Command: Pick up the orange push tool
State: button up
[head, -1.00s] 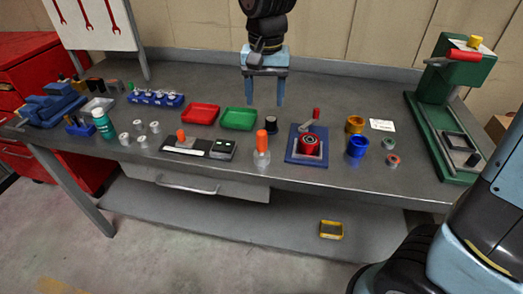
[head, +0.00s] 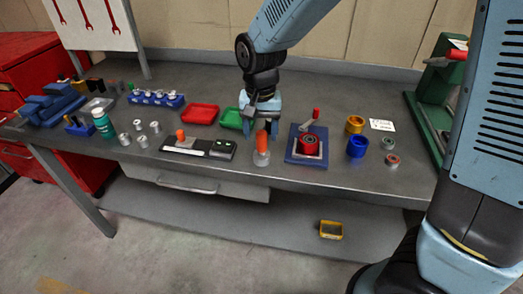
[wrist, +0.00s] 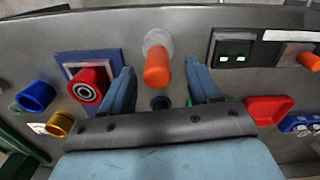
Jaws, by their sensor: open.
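The orange push tool (head: 261,143) stands upright near the front edge of the bench, its orange handle rising from a clear, pale base. My gripper (head: 261,131) is open and pointing down, just above and behind the tool in the head view. In the wrist view the orange handle (wrist: 157,70) shows between the two blue fingers, with space on both sides. The pale round base (wrist: 157,40) lies beyond the fingertips. I cannot tell how far down the fingers reach beside the handle.
A blue fixture with a red ring (head: 308,145) stands close on the right. A black-and-white device (head: 221,149) and another orange-topped piece (head: 181,135) are on the left. Behind is a green tray (head: 231,118), partly hidden, beside a red tray (head: 201,114). A dark round piece (wrist: 160,102) lies near the fingers.

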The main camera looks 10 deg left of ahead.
aim_at(262, 141)
jog(key=shift+d+f, duration=0.1)
jog(key=shift+f, duration=1.8)
jog(key=shift+w, duration=0.1)
jog(key=c, duration=1.1)
